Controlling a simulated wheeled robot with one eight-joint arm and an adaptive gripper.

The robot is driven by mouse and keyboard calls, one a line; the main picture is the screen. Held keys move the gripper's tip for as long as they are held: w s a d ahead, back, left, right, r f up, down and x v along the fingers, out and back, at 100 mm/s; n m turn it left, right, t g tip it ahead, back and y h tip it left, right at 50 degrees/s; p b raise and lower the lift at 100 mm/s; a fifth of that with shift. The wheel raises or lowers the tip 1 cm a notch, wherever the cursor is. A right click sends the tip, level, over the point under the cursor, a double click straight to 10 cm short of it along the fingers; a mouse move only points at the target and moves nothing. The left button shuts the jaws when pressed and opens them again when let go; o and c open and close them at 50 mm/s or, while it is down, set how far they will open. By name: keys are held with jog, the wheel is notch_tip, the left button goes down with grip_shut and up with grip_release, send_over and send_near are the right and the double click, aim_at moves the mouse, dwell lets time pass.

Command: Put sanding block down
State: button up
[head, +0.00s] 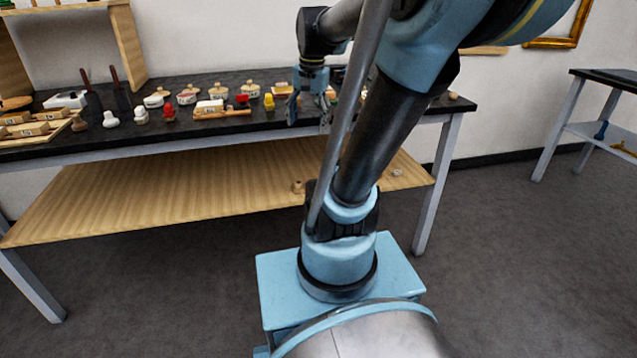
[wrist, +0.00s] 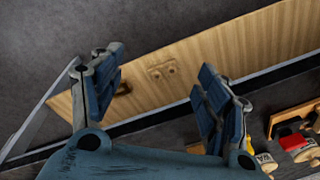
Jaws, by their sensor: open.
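My gripper (head: 310,108) hangs over the dark-topped workbench (head: 160,143), near its front edge and right of the middle. In the wrist view its two blue-padded fingers stand wide apart, and the gap between them (wrist: 160,92) is empty. I cannot tell for sure which thing is the sanding block. Light wooden blocks with labels (head: 27,130) lie at the bench's left end. A pale labelled block (head: 209,106) stands by a wooden piece near the middle. My arm and gripper hide part of the bench top's right side.
Several small pots, red and yellow items (head: 269,102) and white knobs (head: 110,119) crowd the bench top. A wooden lower shelf (head: 190,190) holds a few small round things. Another table (head: 605,76) stands at the right. The grey floor between them is clear.

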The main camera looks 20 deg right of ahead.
jog(key=s+f+n+t, duration=0.1)
jog(key=s+f+n, duration=0.6)
jog(key=s+f, duration=0.5)
jog(key=shift+f+h, duration=0.3)
jog(key=shift+f, duration=0.6)
jog(key=shift+d, duration=0.1)
jog(key=shift+w+f, duration=0.2)
jog(key=shift+w, duration=0.25)
jog(key=shift+c, duration=0.3)
